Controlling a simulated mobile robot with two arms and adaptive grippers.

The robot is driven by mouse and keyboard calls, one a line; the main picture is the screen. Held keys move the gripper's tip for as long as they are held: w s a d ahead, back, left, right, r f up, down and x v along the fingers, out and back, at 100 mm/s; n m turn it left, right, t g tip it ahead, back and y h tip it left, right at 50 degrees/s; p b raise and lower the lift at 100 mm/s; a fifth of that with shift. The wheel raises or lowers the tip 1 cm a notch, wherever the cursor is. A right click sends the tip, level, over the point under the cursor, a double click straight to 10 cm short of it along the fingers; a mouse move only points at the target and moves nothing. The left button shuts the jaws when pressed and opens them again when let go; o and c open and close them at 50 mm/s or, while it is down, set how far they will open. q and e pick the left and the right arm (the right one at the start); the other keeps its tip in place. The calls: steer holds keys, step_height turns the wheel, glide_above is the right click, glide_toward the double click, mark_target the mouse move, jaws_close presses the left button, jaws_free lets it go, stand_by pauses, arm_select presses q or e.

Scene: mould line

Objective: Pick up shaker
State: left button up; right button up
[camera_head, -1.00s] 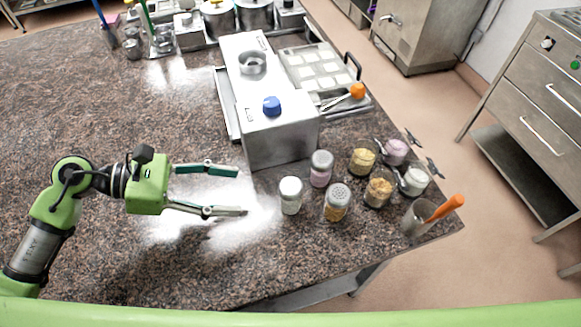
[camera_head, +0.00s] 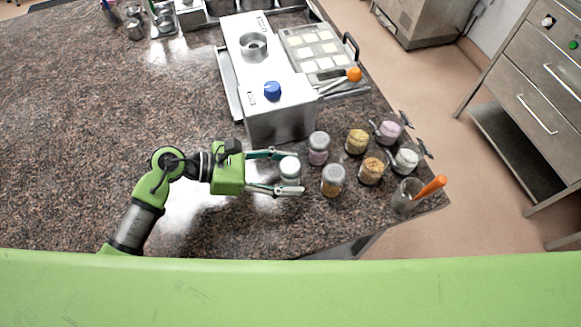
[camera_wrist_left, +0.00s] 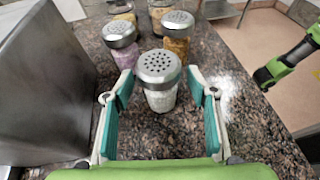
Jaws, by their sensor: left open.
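The white-filled shaker (camera_head: 289,170) with a perforated metal lid stands upright on the speckled counter, left of the other shakers. My left gripper (camera_head: 299,172) is open, with one finger on either side of this shaker. In the left wrist view the shaker (camera_wrist_left: 160,98) stands between the two teal-lined fingers, with a visible gap to the right finger; contact on the left side is unclear. A pink-filled shaker (camera_head: 318,150) and an orange-brown-filled shaker (camera_head: 332,182) stand just beyond the fingertips.
A metal machine with a blue knob (camera_head: 272,91) stands close behind the left gripper. Open glass jars (camera_head: 371,170) stand farther right, beside a cup with an orange-handled tool (camera_head: 406,196) near the counter's edge. The counter left of the machine is mostly clear.

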arm_select(q)
steer(key=shift+d+f, duration=0.2)
steer(key=shift+d, duration=0.15)
steer(key=shift+a, duration=0.1)
steer(key=c, duration=1.3)
steer(key=shift+o, duration=0.2)
steer(key=shift+w+r, duration=0.1)
steer(key=shift+r, duration=0.05)
